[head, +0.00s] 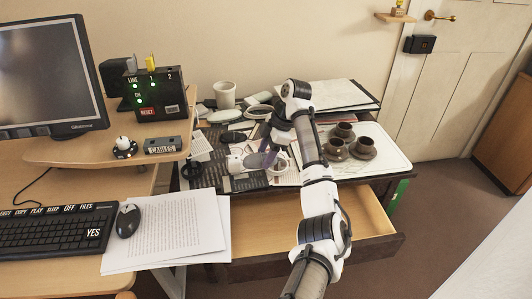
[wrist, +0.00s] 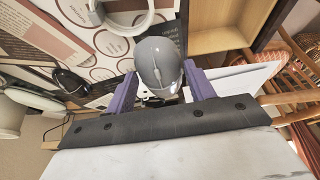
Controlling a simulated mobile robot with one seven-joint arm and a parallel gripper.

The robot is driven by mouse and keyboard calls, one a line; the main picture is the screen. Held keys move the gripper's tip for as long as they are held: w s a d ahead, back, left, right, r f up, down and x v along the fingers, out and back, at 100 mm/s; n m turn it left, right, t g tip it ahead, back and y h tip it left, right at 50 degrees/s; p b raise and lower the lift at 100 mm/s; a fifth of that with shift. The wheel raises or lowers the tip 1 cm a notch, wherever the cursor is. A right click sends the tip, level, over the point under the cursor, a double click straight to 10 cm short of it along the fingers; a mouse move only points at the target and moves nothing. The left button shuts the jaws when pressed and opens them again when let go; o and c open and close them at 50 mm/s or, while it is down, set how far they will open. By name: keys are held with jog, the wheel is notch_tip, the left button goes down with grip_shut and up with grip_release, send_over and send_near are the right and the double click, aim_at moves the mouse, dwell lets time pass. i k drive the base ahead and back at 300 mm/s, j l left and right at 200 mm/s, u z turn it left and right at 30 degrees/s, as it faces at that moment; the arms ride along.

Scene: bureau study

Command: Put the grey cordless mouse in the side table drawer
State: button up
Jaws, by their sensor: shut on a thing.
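The grey cordless mouse (wrist: 158,60) is between the purple fingers of my gripper (wrist: 160,72) in the wrist view, and the fingers are shut on its sides. In the head view my gripper (head: 262,157) is over the cluttered top of the side table, left of the arm; the held mouse is hard to make out there. The side table drawer (head: 365,219) is pulled open below the tabletop, and its visible light wood floor is bare. My arm crosses in front of part of it. The drawer also shows at the top right of the wrist view (wrist: 222,22).
A black mouse (head: 235,137), a white mug (head: 224,94), papers and a tray with brown cups (head: 362,148) crowd the side table. The desk at left holds a keyboard (head: 55,232), another mouse (head: 128,221) and a paper stack (head: 170,232). Floor at right is clear.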

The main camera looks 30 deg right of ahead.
aim_at(258, 235)
jog(key=k+j, duration=0.35)
jog(key=k, duration=0.2)
jog(key=k+j, duration=0.4)
jog(key=k, duration=0.1)
